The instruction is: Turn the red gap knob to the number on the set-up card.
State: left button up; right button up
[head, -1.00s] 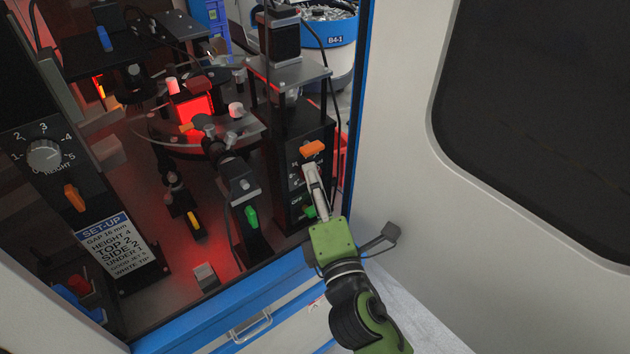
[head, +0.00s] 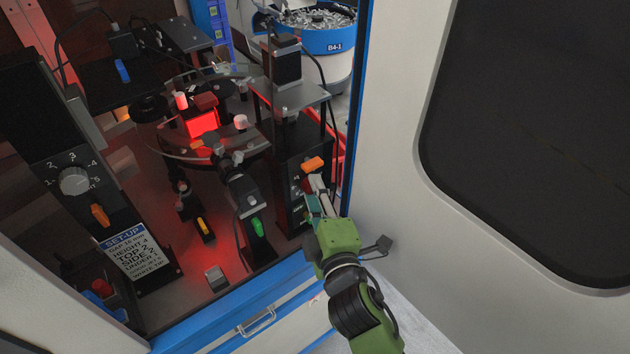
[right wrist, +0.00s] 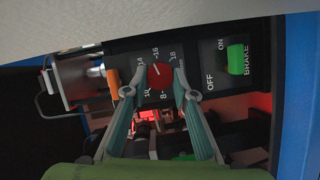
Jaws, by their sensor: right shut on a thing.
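The red gap knob (right wrist: 160,76) shows in the right wrist view, on a dark panel with white numbers around it. Its white pointer mark leans toward the 16 side, but the exact reading is hard to tell. My right gripper (head: 316,188) reaches the panel in the head view and hides the knob there. In the wrist view its two teal fingers (right wrist: 159,80) are shut on the knob, one on each side. The set-up card (head: 133,257) stands at the lower left; its gap line reads 16 mm. My left gripper is out of view.
An orange lever (head: 313,164) sits just above the knob, and also shows beside a finger in the wrist view. A green brake switch (right wrist: 236,60) is on the same panel. The blue door-frame edge (head: 352,130) and white cabinet wall (head: 400,200) are close at right.

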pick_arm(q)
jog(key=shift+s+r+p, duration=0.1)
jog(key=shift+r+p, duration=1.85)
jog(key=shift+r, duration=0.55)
pick_arm(e)
jog(key=shift+r+m+g, duration=0.25)
jog(key=shift+m+g, duration=0.35)
jog(key=shift+m, duration=0.7)
jog(key=o, duration=0.9)
jog(key=shift+o, duration=0.9)
jog(key=shift+w+f, duration=0.15)
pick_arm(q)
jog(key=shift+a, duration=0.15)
pick_arm(e)
jog(key=v, duration=1.2)
